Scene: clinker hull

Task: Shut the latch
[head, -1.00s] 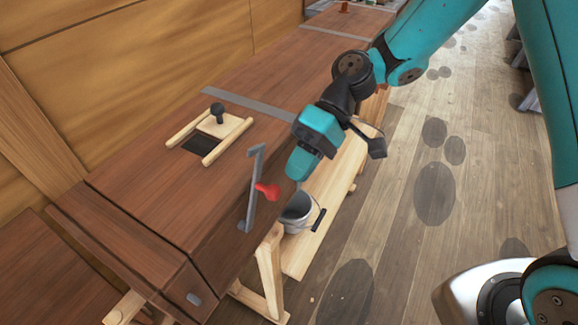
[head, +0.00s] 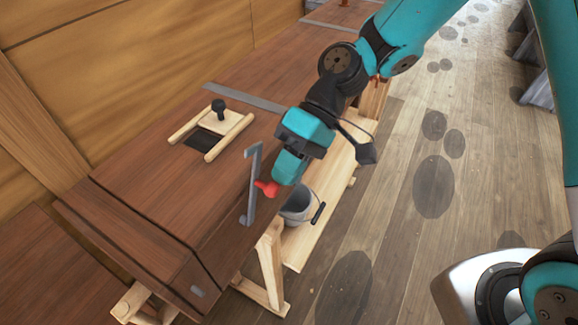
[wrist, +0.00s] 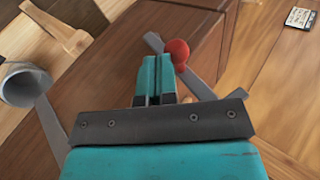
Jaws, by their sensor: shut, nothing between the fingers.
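The latch is most likely the grey metal bar (head: 252,180) with a red knob (head: 266,188) on the side of the dark wooden hull. In the head view the bar runs steeply down the side, with the knob at about mid-height. My gripper (head: 281,181) is shut and empty, with its tip just right of the knob. In the wrist view, the closed teal fingers (wrist: 155,75) point at the hull side. The red knob (wrist: 178,51) sits just right of the fingertips, with a grey bar (wrist: 195,82) behind it. I cannot tell whether fingers and knob touch.
On the hull top is a wooden sliding cover (head: 228,122) with a black knob (head: 218,106) between rails, beside a dark opening. A grey bucket (head: 297,207) stands below on a pale wooden trestle (head: 335,195). The floor at right is open.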

